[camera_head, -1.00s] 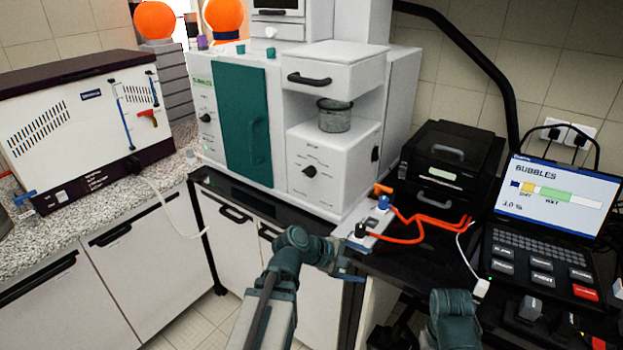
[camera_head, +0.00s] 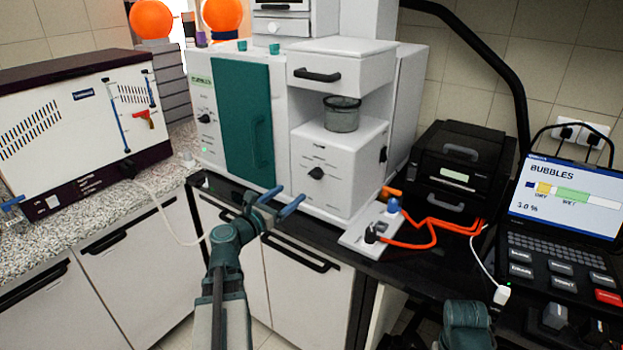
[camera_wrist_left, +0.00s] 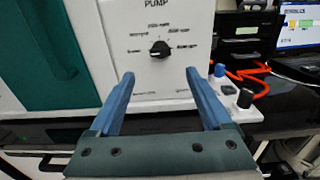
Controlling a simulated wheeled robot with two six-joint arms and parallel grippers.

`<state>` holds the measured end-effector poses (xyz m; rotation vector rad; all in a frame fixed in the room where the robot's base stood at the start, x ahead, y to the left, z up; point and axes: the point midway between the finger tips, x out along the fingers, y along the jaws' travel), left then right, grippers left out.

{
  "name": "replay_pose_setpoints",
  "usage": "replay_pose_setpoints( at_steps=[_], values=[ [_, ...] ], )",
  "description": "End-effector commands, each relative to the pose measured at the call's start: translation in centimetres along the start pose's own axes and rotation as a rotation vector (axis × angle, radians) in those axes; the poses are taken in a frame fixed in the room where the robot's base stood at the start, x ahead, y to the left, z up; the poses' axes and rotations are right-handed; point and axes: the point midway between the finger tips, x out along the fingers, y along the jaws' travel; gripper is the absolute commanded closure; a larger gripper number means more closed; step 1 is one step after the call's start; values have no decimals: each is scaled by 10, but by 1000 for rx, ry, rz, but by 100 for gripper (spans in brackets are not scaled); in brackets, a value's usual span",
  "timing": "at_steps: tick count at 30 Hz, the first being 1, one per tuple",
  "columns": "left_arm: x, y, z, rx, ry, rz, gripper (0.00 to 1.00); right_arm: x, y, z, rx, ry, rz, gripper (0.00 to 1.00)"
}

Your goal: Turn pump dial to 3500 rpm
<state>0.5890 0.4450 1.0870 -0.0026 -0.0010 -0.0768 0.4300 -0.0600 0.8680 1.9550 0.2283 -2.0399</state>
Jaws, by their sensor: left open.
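The pump dial (camera_head: 317,173) is a small black knob on the lower white front of the large white and teal machine. In the left wrist view the dial (camera_wrist_left: 160,49) sits under the word PUMP, with small labels around it too blurred to read. Which label it points at I cannot tell. My left gripper (camera_head: 285,200) is in front of the machine, below and left of the dial in the head view. Its blue fingers (camera_wrist_left: 159,76) are apart and empty, with the dial beyond and between them in the wrist view.
A glass beaker (camera_head: 342,114) stands on the ledge above the dial. A white switch strip (camera_head: 358,244) with orange cables lies right of the machine. A black device (camera_head: 460,165) and a laptop (camera_head: 565,200) stand farther right. A teal door (camera_head: 243,125) is left of the dial.

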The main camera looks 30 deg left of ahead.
Motion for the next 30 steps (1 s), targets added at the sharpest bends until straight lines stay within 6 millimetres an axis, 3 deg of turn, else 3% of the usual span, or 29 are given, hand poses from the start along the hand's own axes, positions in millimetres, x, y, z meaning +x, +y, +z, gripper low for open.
replay_pose_setpoints(
  at_steps=[6,15,21,30],
  values=[
    [50,1,0,1,1,-4,18,0,0,0,0,0,0,100],
    [99,1,0,2,1,-1,18,0,0,0,0,0,0,100],
    [114,0,0,2,1,-1,18,0,0,0,0,0,0,100],
    [116,-1,0,2,1,0,18,0,0,0,0,0,0,100]
  ],
)
